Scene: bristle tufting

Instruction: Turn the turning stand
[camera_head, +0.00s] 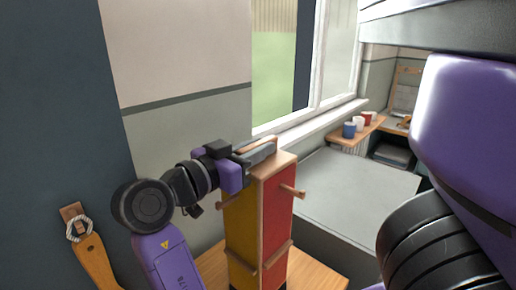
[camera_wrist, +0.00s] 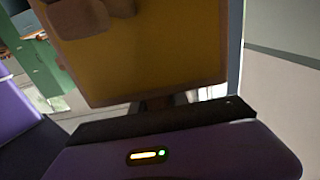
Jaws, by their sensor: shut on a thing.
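The turning stand (camera_head: 276,225) is an upright wooden-edged block with a yellow face on the left and a red face on the right. Wooden pegs stick out from its sides, and a wooden ledge runs low around it. My gripper (camera_head: 262,152) is at the top of the stand, reaching in from the left. It is shut on a part at the stand's top, mostly hidden by the fingers. In the wrist view a yellow panel (camera_wrist: 150,65) of the stand fills the middle, close in front of my gripper (camera_wrist: 158,108).
The stand is on a wooden surface (camera_head: 318,277). A window (camera_head: 300,60) with a white sill is behind it. A grey flat surface (camera_head: 350,195) lies to the right. Blue, red and white cups (camera_head: 349,130) stand on a shelf farther back. A wooden tool (camera_head: 95,255) hangs at left.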

